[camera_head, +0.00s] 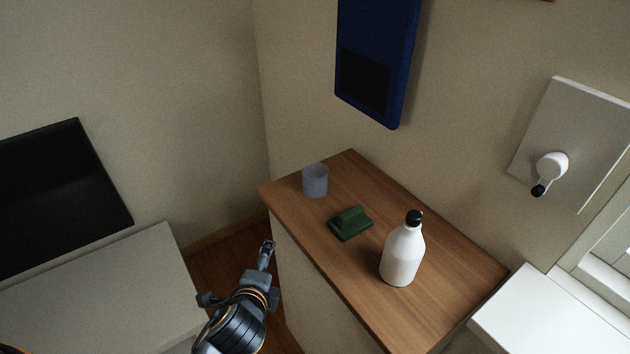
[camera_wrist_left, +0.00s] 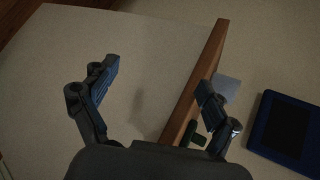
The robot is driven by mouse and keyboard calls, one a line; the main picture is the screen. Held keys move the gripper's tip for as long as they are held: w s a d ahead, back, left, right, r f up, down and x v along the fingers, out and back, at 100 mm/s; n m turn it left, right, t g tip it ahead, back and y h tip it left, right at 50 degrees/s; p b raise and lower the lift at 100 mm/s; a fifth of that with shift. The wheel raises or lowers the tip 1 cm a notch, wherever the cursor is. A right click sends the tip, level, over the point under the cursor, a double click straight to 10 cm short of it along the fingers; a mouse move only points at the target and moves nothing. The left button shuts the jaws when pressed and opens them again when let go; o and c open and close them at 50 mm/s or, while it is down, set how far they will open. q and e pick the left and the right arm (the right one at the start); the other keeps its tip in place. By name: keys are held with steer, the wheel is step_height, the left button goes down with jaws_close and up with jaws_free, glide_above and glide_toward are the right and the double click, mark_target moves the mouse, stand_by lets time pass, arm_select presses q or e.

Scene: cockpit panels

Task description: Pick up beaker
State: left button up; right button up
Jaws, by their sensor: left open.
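The beaker (camera_head: 315,181) is a small translucent blue-grey cup standing upright at the far left corner of the wooden counter top (camera_head: 440,275). In the left wrist view a pale blue-grey shape that looks like the beaker (camera_wrist_left: 230,88) shows just beyond the counter edge, partly hidden by the right-hand finger. My left gripper (camera_head: 262,262) is in front of the counter's left side, apart from the beaker and nearer the camera. My right gripper is not in view.
A green block-like object (camera_head: 350,223) and a white bottle with a black cap (camera_head: 402,252) stand on the counter, nearer than the beaker. A blue panel (camera_head: 377,60) hangs on the wall above. A grey-topped surface (camera_head: 110,290) lies at the left.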

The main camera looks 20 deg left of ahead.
mark_target(315, 174)
arm_select(q)
steer(key=w+d+r+m+t+h, duration=0.1)
steer(key=w+r+m+t, duration=0.1)
steer(key=m, duration=0.4)
steer(key=w+d+r+m+t+h, duration=0.1)
steer(key=w+d+r+m+t, duration=0.1)
steer(key=w+r+m, duration=0.2)
steer(key=w+d+r+m+t, duration=0.1)
steer(key=w+r+m+t, duration=0.1)
steer(key=m, duration=0.6)
steer(key=shift+w+d+r+t+h, duration=0.2)
steer(key=shift+w+r, duration=0.1)
steer(key=shift+w, duration=0.15)
steer(key=shift+w+d+r+t+h, duration=0.1)
steer(key=shift+w+d+r+h, duration=0.15)
steer(key=shift+w, duration=0.2)
steer(key=shift+m, duration=0.3)
steer(key=w, duration=0.8)
steer(key=shift+a, duration=0.1)
steer(key=w, duration=0.5)
steer(key=shift+w+a+f, duration=0.3)
steer(key=shift+f, duration=0.1)
steer(key=c, duration=1.2)
